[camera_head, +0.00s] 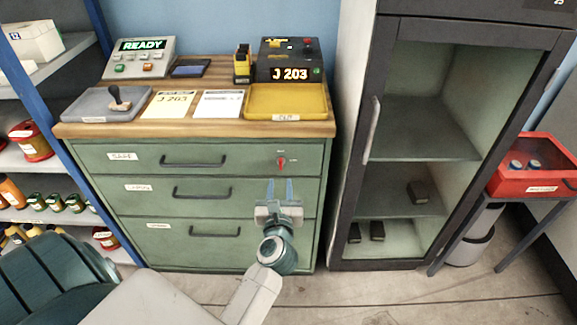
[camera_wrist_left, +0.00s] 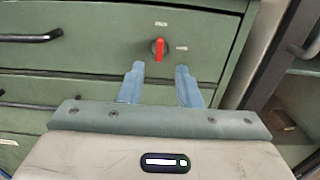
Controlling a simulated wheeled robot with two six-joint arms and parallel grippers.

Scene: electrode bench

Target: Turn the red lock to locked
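The red lock (camera_head: 282,163) is a small knob on the right part of the top drawer front of the green cabinet (camera_head: 120,229). In the left wrist view the red lock (camera_wrist_left: 158,48) stands upright, with small labels above it and to its right that are too small to read. My left gripper (camera_head: 279,181) is in front of the cabinet, just below the lock. Its two blue fingers (camera_wrist_left: 160,71) are apart with nothing between them, pointing toward the drawer front, with the lock beyond the gap. My right gripper is not in view.
The wooden top holds a grey tray with a stamp (camera_head: 118,97), a yellow tray (camera_head: 287,103), papers and devices. Black drawer handles (camera_head: 193,162) stick out left of the lock. A dark glass-front cabinet (camera_head: 366,140) stands close on the right. Open floor lies in front.

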